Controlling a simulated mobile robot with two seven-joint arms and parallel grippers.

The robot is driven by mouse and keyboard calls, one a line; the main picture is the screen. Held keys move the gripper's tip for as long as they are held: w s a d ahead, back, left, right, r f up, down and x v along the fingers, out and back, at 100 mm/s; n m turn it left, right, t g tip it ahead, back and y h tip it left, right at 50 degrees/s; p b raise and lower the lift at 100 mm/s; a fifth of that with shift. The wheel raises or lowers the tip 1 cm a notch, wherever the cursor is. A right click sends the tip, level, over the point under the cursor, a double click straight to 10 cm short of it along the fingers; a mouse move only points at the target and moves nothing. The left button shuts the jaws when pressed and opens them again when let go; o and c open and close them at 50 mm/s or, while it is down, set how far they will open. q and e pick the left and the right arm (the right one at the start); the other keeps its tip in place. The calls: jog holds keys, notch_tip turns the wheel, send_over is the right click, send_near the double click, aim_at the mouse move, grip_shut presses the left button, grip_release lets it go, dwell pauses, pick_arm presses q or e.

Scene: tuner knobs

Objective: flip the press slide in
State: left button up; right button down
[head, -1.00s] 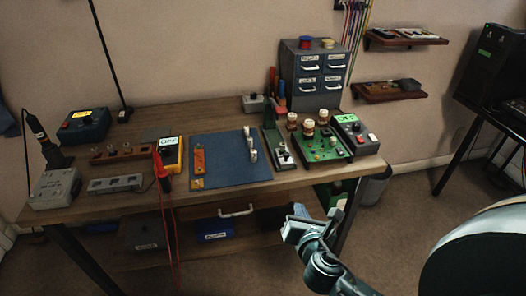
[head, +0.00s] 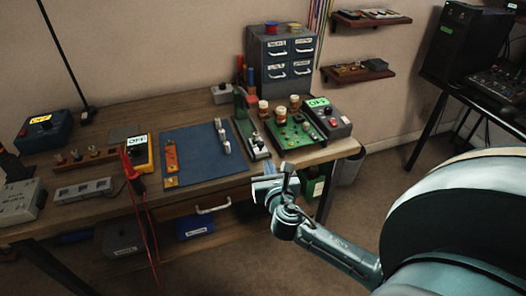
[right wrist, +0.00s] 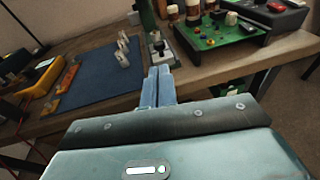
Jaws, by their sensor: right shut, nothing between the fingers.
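A small green press (head: 243,112) stands on the workbench, between the blue mat and the green circuit board. My right gripper (head: 268,167) is shut and empty, just in front of the bench edge, apart from the press. Its fingertips (right wrist: 160,70) show together in the right wrist view. My left gripper is out of view.
The blue mat (head: 192,158) with small upright pieces lies left of the press. The green board (head: 291,136) with knobs stands right of it, beside a grey box with a green display (head: 319,102). A drawer cabinet (head: 283,60) stands behind. A drawer handle (head: 214,206) projects below the bench top.

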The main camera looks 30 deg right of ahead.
aim_at(261, 146)
jog(key=x, duration=0.7)
jog(key=shift+w+d+f, duration=0.1)
jog(key=shift+w, duration=0.25)
jog(key=shift+w+d+f, duration=0.1)
jog(key=shift+w+d, duration=0.1)
jog(key=shift+w, duration=0.25)
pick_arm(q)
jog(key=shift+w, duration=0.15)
